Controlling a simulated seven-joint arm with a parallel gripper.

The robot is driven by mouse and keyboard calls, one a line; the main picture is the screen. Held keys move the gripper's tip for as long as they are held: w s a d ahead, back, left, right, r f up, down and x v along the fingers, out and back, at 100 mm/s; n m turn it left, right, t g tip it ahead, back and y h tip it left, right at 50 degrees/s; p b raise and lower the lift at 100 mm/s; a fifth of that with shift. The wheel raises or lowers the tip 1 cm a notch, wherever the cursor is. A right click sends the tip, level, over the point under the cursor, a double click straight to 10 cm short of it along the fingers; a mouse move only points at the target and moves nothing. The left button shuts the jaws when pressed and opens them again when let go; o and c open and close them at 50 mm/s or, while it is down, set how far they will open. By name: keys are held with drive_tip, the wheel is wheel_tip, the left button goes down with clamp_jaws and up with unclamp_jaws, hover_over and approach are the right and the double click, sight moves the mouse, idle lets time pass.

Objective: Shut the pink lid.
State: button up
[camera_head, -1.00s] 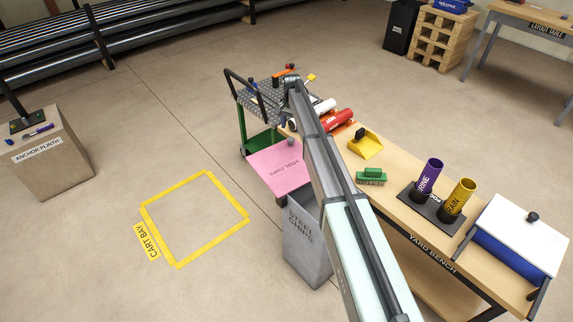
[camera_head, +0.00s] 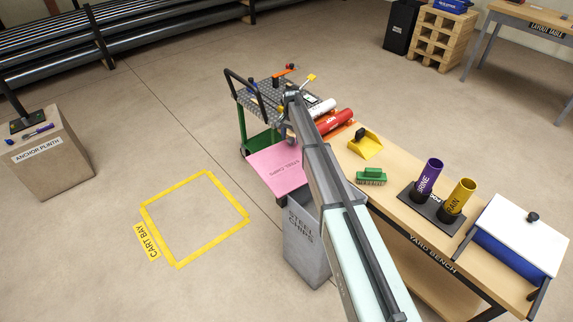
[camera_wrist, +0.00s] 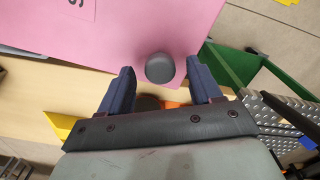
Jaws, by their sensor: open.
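The pink lid (camera_head: 272,172) is open and tilted, behind and above the grey steel chips bin (camera_head: 304,250). Its lettered face is partly covered by my arm in the head view. In the wrist view the pink lid (camera_wrist: 120,30) fills the upper left, with a dark round knob (camera_wrist: 160,68) near its edge. My gripper (camera_wrist: 160,75) is open, with one finger on each side of the knob. I cannot tell whether either finger touches it. My arm hides the gripper in the head view.
The yard bench (camera_head: 400,205) stands right of the bin, with a yellow dustpan (camera_head: 366,146), green brush (camera_head: 371,175) and red tube (camera_head: 337,124). A green cart (camera_head: 262,140) stands behind the lid. The floor to the left is clear around the yellow-taped cart bay (camera_head: 195,218).

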drive_tip(key=c, duration=0.4)
drive_tip(key=shift+d, duration=0.1)
drive_tip(key=shift+s+d, duration=0.35)
drive_tip(key=shift+d, duration=1.2)
drive_tip(key=shift+s+d, duration=0.4)
drive_tip(key=shift+d, duration=1.15)
drive_tip(key=shift+s+d, duration=0.35)
drive_tip(key=shift+d, duration=1.2)
drive_tip(key=shift+s+d, duration=0.9)
drive_tip(key=shift+d, duration=0.45)
drive_tip(key=shift+s+d, duration=0.85)
drive_tip(key=shift+d, duration=0.55)
drive_tip(key=shift+s+d, duration=0.9)
drive_tip(key=shift+d, duration=0.45)
drive_tip(key=shift+s, duration=0.1)
